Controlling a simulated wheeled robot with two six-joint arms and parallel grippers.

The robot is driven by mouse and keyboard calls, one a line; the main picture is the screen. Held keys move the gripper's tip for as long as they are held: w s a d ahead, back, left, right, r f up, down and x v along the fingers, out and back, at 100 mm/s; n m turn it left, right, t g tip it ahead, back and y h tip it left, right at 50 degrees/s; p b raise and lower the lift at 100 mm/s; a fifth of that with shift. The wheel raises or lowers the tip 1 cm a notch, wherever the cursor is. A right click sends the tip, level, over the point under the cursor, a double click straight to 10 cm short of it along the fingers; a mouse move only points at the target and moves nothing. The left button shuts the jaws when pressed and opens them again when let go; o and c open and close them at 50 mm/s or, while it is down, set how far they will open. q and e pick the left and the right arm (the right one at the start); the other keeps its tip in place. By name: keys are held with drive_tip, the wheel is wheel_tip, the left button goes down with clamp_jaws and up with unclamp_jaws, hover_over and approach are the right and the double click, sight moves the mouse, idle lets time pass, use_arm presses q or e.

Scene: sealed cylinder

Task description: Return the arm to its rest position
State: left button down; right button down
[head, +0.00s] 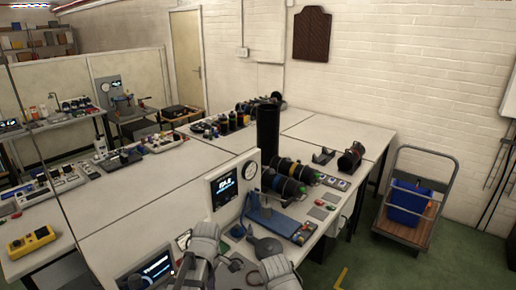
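My two grey arms show at the bottom edge. My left arm (204,243) reaches up beside the lit screen at the bench's front. My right arm (278,272) is to its right, close to a dark rounded part (265,247) that I cannot identify for sure. The fingertips of both grippers cannot be made out, so I cannot tell whether they are open or shut. A tall black cylinder (268,130) stands upright on the bench behind the gauge panel (235,185). A dark cylinder (351,158) lies at the bench's right side.
The white bench (140,205) holds several banded cylinders (283,183), a blue tool or stand (272,220) and small instruments. A yellow device (31,242) is at the left. A trolley (408,228) with a blue bin (408,202) stands right on green floor. The bench's middle is mostly clear.

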use_arm(q)
drive_tip(key=s+d+f+m+b, duration=0.1)
drive_tip(key=s+d+m, duration=0.7)
drive_tip(key=m, duration=1)
drive_tip(key=shift+s+d+f+y, duration=0.15)
drive_tip(key=shift+s+d+y, duration=0.2)
drive_tip(key=shift+s, duration=1.35)
idle(0.7)
